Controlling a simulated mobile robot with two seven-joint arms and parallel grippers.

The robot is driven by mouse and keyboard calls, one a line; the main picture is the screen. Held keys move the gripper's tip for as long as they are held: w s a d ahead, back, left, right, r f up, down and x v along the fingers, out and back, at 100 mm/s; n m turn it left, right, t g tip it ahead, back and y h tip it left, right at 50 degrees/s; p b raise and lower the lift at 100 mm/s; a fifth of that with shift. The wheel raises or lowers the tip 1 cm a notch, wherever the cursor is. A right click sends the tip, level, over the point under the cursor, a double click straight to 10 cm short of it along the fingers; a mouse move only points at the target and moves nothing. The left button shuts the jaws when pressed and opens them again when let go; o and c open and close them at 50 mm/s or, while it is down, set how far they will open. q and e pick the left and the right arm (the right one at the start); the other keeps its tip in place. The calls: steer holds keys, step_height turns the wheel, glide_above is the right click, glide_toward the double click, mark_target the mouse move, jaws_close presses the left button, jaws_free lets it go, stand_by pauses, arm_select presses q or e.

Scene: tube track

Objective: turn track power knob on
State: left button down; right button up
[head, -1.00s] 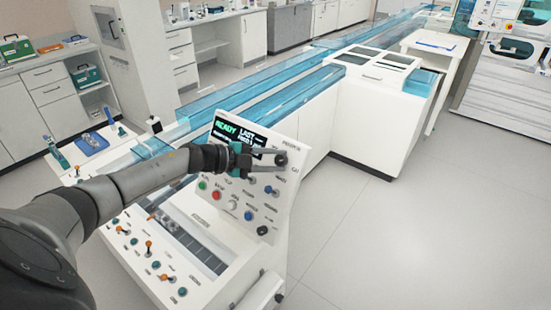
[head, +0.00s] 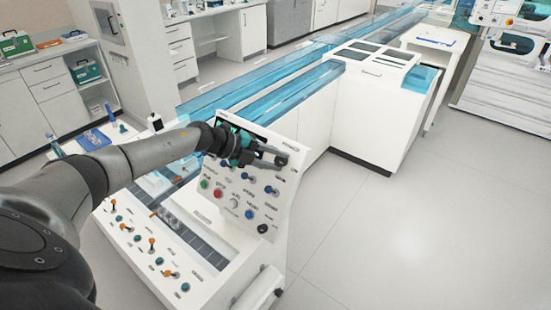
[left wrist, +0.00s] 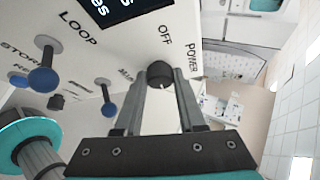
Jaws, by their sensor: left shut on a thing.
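The white control panel (head: 215,211) stands tilted at the front of the track, with a dark screen partly hidden behind my arm. My left gripper (head: 282,160) is at the panel's upper right corner. In the left wrist view the black power knob (left wrist: 160,71) sits between the fingertips (left wrist: 160,75), below the printed words OFF and POWER. The fingers are shut on the knob. The knob's pointer cannot be made out clearly. My right gripper is not in view.
Blue toggles (left wrist: 44,78) stick out of the panel close to the left gripper. Below are coloured buttons and another black knob (head: 263,229). A lower board holds orange and teal knobs (head: 185,287). The blue-covered track (head: 260,90) runs back. The floor at right is clear.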

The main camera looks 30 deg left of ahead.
arm_select(q)
steer(key=c, duration=0.5)
jaws_free()
steer(key=shift+s, duration=0.1)
steer(key=b+v, duration=0.1)
steer(key=v, duration=1.4)
steer(key=shift+b, duration=0.3)
steer(key=shift+a, duration=0.1)
